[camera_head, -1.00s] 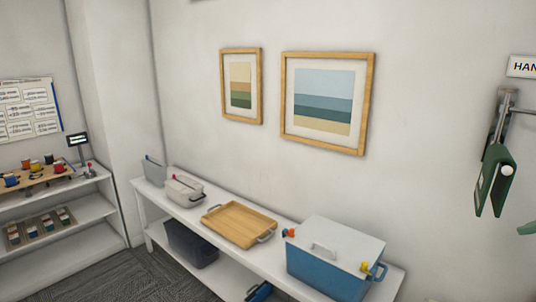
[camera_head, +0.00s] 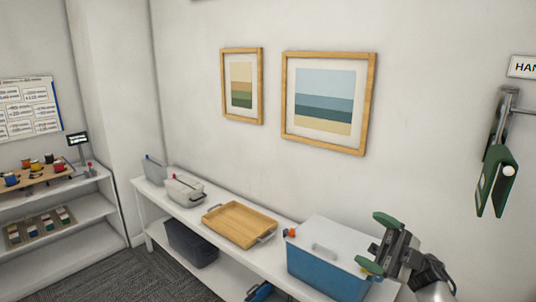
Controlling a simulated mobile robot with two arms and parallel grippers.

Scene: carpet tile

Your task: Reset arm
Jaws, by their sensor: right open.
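My right gripper (camera_head: 378,243) is at the lower right of the head view, in front of the right end of the blue box with a white lid (camera_head: 325,272). Its two green-tipped fingers stand apart, one above the other, and nothing shows between them. It hides the right end of the lid and the handle there. I cannot tell how far it is from the box. My left gripper is out of view.
A dark bin (camera_head: 190,244) is below. A green item (camera_head: 495,180) hangs from a wall bracket. Another shelf (camera_head: 75,230) stands left.

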